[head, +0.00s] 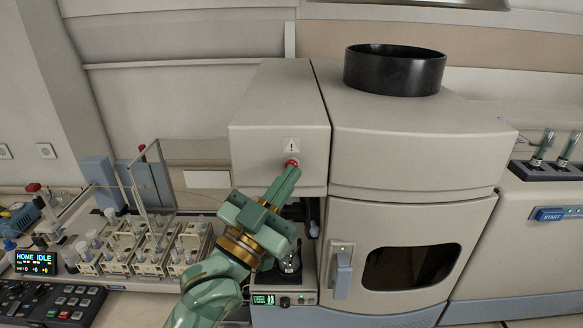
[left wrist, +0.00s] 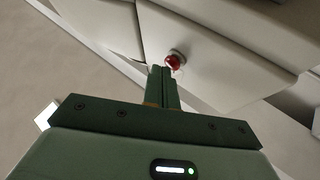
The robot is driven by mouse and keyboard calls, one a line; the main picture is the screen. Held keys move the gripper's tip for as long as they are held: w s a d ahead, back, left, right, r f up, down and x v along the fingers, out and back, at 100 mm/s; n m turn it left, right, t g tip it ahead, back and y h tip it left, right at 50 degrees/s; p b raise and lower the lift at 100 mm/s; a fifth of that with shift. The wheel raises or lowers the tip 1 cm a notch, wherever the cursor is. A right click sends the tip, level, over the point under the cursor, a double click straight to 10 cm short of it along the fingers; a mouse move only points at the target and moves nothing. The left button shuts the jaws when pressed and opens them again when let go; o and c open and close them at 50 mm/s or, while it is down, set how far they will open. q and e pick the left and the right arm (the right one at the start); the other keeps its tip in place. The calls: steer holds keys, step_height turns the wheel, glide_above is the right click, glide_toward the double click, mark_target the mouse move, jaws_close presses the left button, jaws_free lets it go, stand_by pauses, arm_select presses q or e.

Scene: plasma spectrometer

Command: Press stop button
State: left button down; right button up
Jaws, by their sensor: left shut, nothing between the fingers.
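The red stop button (head: 291,163) sits on the front of the beige spectrometer housing (head: 262,140), below a warning-triangle label (head: 291,145). In the left wrist view the button (left wrist: 174,61) shows as a red cap just beyond my fingertips. My left gripper (head: 288,174) is shut and empty, its fingers pointing up at the button. In the left wrist view its fingertips (left wrist: 160,71) lie right below the button; I cannot tell whether they touch it. The fingers cover the button's lower edge in the head view. My right gripper is not in view.
An autosampler with sample racks (head: 150,245) and a thin upright panel stands at the left. A chamber door with a dark window (head: 410,267) and a latch handle (head: 342,275) is to the right of my arm. A black round duct (head: 395,72) tops the instrument.

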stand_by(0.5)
arm_select(q)
steer(key=shift+s+p, duration=0.5)
steer(key=shift+s, duration=0.3)
steer(key=s+p, duration=0.2)
steer(key=s, duration=0.3)
stand_by(0.6)
